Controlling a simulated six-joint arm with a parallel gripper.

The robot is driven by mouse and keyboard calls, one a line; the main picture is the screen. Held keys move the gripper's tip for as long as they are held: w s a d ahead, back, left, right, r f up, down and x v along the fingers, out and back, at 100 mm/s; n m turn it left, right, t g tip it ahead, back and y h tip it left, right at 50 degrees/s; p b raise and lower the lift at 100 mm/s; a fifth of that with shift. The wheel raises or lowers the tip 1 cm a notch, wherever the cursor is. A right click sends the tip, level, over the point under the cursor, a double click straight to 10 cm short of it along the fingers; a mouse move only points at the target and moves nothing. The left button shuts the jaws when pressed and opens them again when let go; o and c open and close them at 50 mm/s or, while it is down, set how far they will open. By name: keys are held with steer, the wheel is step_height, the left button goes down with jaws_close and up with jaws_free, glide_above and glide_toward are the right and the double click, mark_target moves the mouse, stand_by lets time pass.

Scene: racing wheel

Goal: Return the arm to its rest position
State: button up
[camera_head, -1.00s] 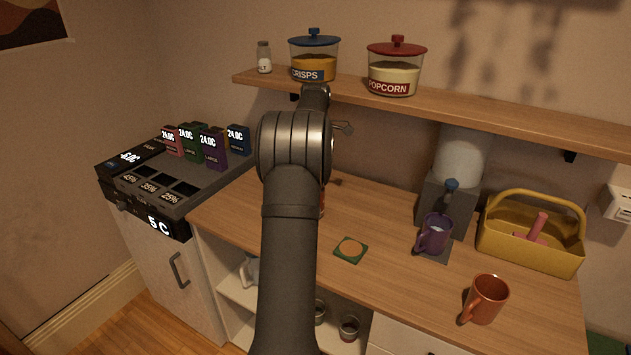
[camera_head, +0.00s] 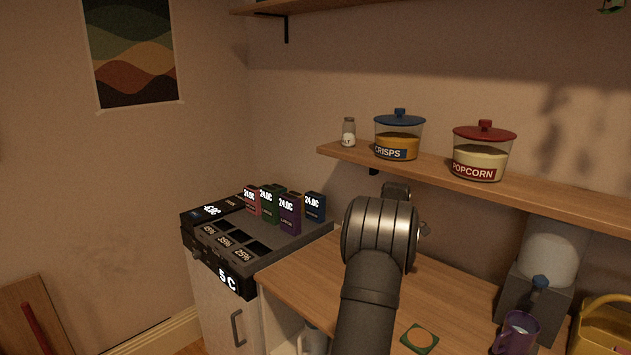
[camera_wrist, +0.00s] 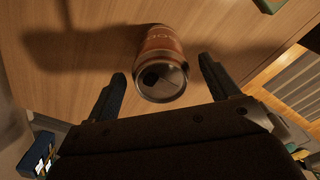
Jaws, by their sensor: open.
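My gripper (camera_wrist: 162,72) is open in the wrist view, with its two dark fingers apart and nothing held between them. An orange-red can (camera_wrist: 162,60) with lettering stands on the wooden counter, in front of the fingers and roughly centred between them. I see a gap on both sides of it. In the head view my dark arm (camera_head: 371,290) reaches up over the counter from the bottom edge, and it hides the gripper and the can.
Left of my arm is a black unit (camera_head: 235,285) with several coloured boxes. A shelf (camera_head: 345,155) holds a shaker (camera_head: 348,133), a crisps jar (camera_head: 398,138) and a popcorn jar (camera_head: 481,155). A purple mug (camera_head: 518,333), dispenser (camera_head: 535,300) and yellow caddy (camera_head: 600,335) stand right.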

step_height(320, 180, down, 6)
steer(key=shift+r, duration=0.25)
step_height(320, 180, up, 2)
steer(key=shift+r, duration=0.95)
steer(key=shift+o, duration=0.2)
steer(key=o, duration=0.4)
